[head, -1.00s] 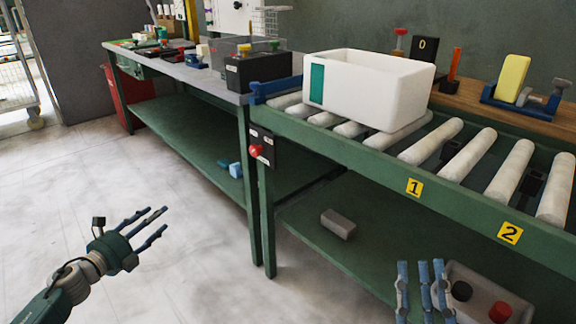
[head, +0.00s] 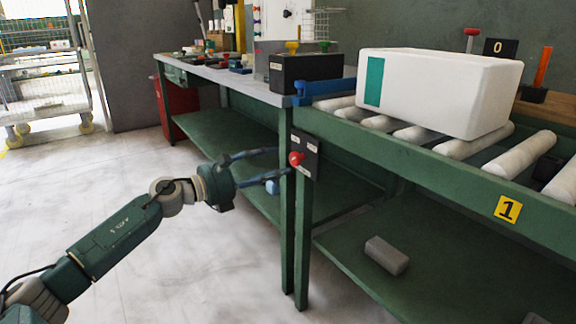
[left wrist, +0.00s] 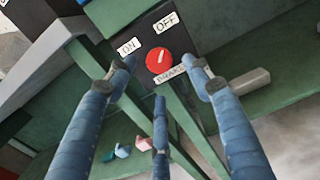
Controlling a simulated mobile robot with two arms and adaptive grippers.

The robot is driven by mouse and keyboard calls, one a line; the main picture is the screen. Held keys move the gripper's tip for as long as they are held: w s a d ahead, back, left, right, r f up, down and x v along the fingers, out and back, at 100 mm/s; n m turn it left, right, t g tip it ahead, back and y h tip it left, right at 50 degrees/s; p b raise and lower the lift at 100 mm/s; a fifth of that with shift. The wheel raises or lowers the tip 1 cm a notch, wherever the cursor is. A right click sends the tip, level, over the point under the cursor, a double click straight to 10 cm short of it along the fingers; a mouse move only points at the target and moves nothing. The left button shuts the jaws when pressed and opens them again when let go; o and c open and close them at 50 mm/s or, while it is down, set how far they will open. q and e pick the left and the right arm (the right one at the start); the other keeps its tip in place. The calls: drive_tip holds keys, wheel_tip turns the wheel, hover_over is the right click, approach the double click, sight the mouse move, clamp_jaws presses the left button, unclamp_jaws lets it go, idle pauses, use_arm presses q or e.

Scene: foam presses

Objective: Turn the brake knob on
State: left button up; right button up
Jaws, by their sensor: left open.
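The red brake knob (head: 296,158) sits on a black panel (head: 306,148) fixed to the front of the green conveyor frame. In the left wrist view the knob (left wrist: 158,60) has a white mark that slants toward the OFF label (left wrist: 166,22). The ON label (left wrist: 128,46) is at its upper left, and a BRAKE label (left wrist: 171,74) is below it. My left gripper (head: 277,167) is open and empty, with its blue fingers reaching toward the panel. The knob shows between the two outer fingertips; contact cannot be told. My right gripper is not in the head view now.
A white bin (head: 440,90) with a teal patch stands on the conveyor rollers. A workbench (head: 235,84) with a black box (head: 305,72) adjoins at left. A grey block (head: 387,255) lies on the lower shelf. Green legs stand below the panel. The floor at left is clear.

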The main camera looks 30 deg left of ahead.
sight(293, 161)
use_arm(q)
drive_tip(key=shift+x, duration=2.5)
drive_tip(key=c, duration=1.1)
